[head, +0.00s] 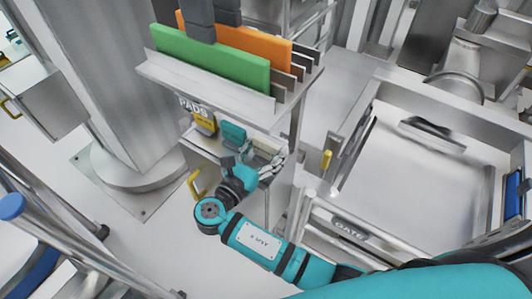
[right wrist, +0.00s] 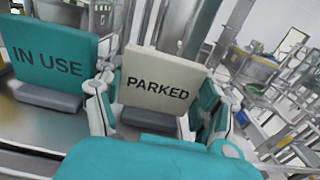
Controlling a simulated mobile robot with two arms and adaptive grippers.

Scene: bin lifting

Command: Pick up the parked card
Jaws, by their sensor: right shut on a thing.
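The parked card is a cream plate marked PARKED (right wrist: 158,82) in the right wrist view, standing upright in a grey base (right wrist: 147,120). In the head view it is the cream card (head: 266,146) at the right end of the small shelf under the PADS sign. My right gripper (head: 268,166) is at this card, with one finger on each side of it; it is shut on the card. The fingers also show in the right wrist view (right wrist: 158,103). The card still appears seated in its base.
A teal IN USE card (right wrist: 48,58) stands close left of the parked card, and a yellow card (head: 205,122) beyond it. Above is a rack with green (head: 210,60) and orange (head: 245,42) pads. A gate (head: 350,228) and metal basin lie to the right.

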